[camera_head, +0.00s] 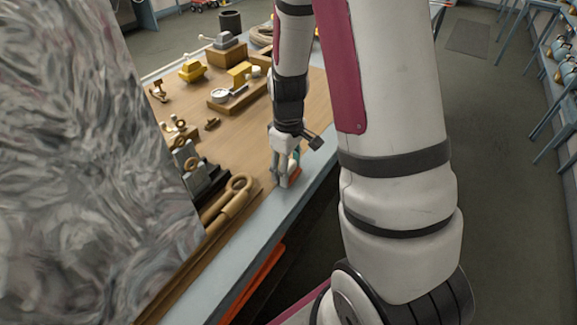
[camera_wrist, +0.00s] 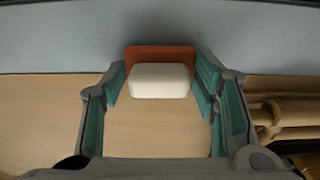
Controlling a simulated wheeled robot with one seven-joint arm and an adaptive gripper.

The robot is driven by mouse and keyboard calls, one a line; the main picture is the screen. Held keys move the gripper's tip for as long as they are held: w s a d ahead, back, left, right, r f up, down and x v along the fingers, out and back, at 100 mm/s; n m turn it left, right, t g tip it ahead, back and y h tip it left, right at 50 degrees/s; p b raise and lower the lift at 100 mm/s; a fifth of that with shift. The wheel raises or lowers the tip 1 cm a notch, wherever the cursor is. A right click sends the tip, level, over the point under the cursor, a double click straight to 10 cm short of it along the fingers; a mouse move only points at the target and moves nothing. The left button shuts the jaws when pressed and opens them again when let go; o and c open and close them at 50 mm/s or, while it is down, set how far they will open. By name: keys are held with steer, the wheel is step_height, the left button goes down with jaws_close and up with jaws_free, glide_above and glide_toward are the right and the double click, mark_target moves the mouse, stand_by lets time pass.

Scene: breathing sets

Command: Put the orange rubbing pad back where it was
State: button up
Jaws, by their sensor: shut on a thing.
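The orange rubbing pad (camera_wrist: 160,53) shows in the wrist view as an orange plate with a white rounded block against it. The pad sits between the teal-lined fingers of my gripper (camera_wrist: 161,84), which is shut on it. In the head view my gripper (camera_head: 287,168) points down at the table's near right edge, with a bit of the orange pad (camera_head: 294,177) showing at its fingertips. The pad is over or on the boundary between the wooden top and the grey-blue border. I cannot tell whether it touches the surface.
The wooden table top (camera_head: 245,150) has free room left of my gripper. Tan wooden rods and a ring (camera_head: 230,200) lie close by, also in the wrist view (camera_wrist: 285,115). Dark blocks (camera_head: 200,180) and yellow-topped pieces (camera_head: 192,70) stand farther off. A grey streaked surface (camera_head: 90,170) blocks the left.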

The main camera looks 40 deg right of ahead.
steer(key=o, duration=1.2)
step_height(320, 180, up, 11)
steer(key=s+a+r+m+t, duration=0.2)
steer(key=s+a+r, duration=0.4)
steer(key=s+r, duration=0.1)
steer(key=s+a+r+m+t, duration=0.2)
steer(key=s+a+r+t, duration=0.1)
steer(key=s+a+r, duration=0.3)
steer(key=shift+s+r+t, duration=0.3)
steer(key=shift+s+r, duration=0.75)
steer(key=shift+r, duration=0.6)
